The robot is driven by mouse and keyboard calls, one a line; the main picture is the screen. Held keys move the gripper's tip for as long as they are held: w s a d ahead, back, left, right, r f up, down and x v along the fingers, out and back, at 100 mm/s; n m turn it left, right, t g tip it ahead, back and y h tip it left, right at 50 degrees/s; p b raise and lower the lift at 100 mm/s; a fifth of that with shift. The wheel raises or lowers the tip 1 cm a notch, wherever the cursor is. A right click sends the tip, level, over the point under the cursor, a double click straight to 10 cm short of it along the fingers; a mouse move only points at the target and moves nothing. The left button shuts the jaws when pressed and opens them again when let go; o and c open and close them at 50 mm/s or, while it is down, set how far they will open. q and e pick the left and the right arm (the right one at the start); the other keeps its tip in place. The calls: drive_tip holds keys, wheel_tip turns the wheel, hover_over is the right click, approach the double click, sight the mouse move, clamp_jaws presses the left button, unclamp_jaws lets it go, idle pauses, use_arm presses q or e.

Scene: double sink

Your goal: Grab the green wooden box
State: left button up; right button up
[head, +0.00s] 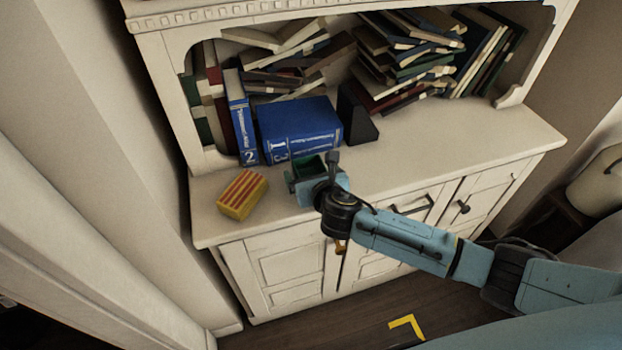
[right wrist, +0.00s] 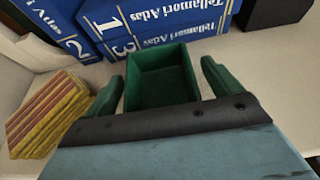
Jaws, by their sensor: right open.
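The green wooden box (right wrist: 162,78) is a small open-topped box on the cabinet top, in front of the blue books. In the right wrist view it sits between the two fingers of my right gripper (right wrist: 160,85), which is open, with a gap on each side. In the head view the box (head: 308,166) is partly hidden by my right gripper (head: 305,178), which reaches in from the right. The inside of the box looks empty. My left gripper is not in view.
A yellow and red striped block (head: 242,194) lies left of the box. The white cabinet top (head: 450,145) is clear to the right. Piled books (head: 400,60) fill the shelf.

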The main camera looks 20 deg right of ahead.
drive_tip(key=c, duration=1.1)
